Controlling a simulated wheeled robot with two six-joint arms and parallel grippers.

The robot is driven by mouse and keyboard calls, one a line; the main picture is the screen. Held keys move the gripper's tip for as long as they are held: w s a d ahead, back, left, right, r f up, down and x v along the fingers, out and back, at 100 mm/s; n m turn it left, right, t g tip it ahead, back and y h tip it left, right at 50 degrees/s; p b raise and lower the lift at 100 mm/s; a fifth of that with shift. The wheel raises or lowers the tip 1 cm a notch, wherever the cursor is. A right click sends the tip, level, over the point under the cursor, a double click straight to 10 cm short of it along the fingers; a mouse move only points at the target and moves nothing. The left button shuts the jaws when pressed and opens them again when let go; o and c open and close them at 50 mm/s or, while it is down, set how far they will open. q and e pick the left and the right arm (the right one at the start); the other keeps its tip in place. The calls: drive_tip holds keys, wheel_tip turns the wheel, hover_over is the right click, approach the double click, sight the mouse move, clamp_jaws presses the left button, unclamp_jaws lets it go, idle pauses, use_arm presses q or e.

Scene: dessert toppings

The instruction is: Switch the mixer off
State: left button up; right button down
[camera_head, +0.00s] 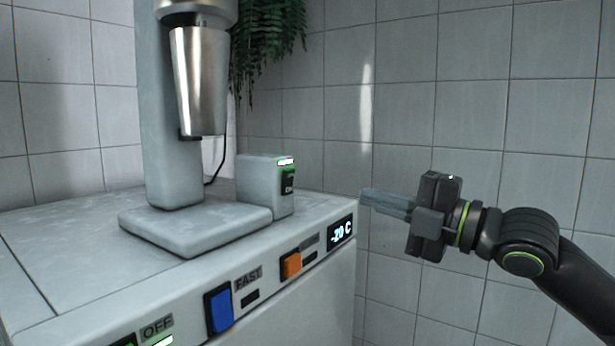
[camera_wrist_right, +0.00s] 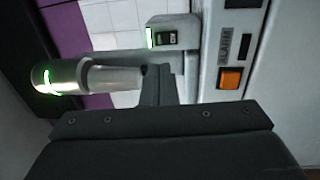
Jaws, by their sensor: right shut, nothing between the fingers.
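The mixer stands on the white counter, with a metal cup (camera_head: 200,80) hanging from its grey column (camera_head: 172,150) above a flat base (camera_head: 195,228). A small switch box (camera_head: 262,185) sits beside the column. Its rocker switch (camera_head: 288,181) has a lit green light above it. In the right wrist view the switch (camera_wrist_right: 170,39) and its lit green strip show near the top, and the metal cup (camera_wrist_right: 112,78) lies to the left. My right gripper (camera_head: 366,197) is shut and empty, to the right of the switch box and apart from it. My left gripper is not in view.
A hanging plant (camera_head: 268,35) is behind the mixer. Tiled walls stand behind; the space around my right gripper is free.

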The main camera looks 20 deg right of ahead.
sight(292, 174)
drive_tip(key=shift+p+x, duration=2.6)
drive_tip(key=shift+x, duration=3.45)
drive_tip(key=shift+w+a, duration=0.2)
drive_tip(key=shift+a, duration=0.05)
drive_tip(key=shift+w+r, duration=0.15)
